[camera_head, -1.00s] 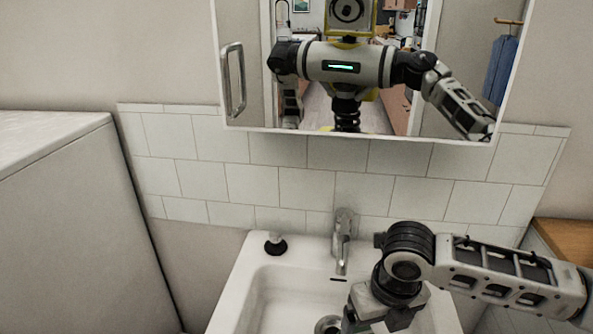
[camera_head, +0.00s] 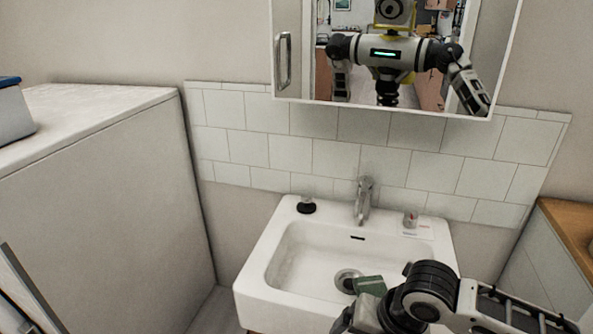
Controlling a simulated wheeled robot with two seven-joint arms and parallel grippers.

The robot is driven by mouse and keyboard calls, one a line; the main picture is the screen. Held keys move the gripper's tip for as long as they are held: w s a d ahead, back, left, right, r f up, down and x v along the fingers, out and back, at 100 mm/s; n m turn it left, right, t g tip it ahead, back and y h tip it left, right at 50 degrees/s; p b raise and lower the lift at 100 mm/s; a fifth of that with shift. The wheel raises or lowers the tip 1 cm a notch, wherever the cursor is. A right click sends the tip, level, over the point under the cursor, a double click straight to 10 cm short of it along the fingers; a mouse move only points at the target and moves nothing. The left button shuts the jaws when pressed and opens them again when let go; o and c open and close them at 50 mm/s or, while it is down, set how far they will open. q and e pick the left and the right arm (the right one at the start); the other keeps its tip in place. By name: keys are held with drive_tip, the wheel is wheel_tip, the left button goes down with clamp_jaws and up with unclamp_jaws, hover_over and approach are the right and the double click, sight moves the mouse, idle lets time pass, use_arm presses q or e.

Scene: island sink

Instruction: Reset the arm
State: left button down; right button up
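My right arm reaches in from the lower right over the front of the white sink (camera_head: 262,262). The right gripper (camera_head: 362,318) is at the bottom edge of the view, and its fingertips cannot be made out. A green block-like thing (camera_head: 370,284) shows in the basin close to the gripper and beside the drain (camera_head: 346,279); I cannot tell whether they touch. My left gripper is not directly in view.
A faucet (camera_head: 363,203), a black-based stopper-like item (camera_head: 306,206) and a small clear item (camera_head: 410,219) stand on the sink's back rim. A mirror cabinet (camera_head: 283,60) hangs above. A large white-topped cabinet (camera_head: 100,110) stands left, a wooden counter (camera_head: 572,226) right.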

drive_tip(key=s+a+f+m+t+y, duration=0.2)
drive_tip(key=a+f+m+t+y, duration=0.2)
drive_tip(key=a+m, duration=0.65)
drive_tip(key=s+d+f+m+t+h, duration=0.2)
drive_tip(key=d+m, duration=0.4)
drive_tip(key=m, duration=0.4)
drive_tip(key=s+d+f+m+t+h, duration=0.1)
drive_tip(key=s+d+f+m, duration=0.4)
drive_tip(key=m, duration=0.5)
drive_tip(key=shift+s+d+t+h, duration=0.4)
drive_tip(key=shift+s+d+h, duration=0.15)
drive_tip(key=shift+d, duration=0.65)
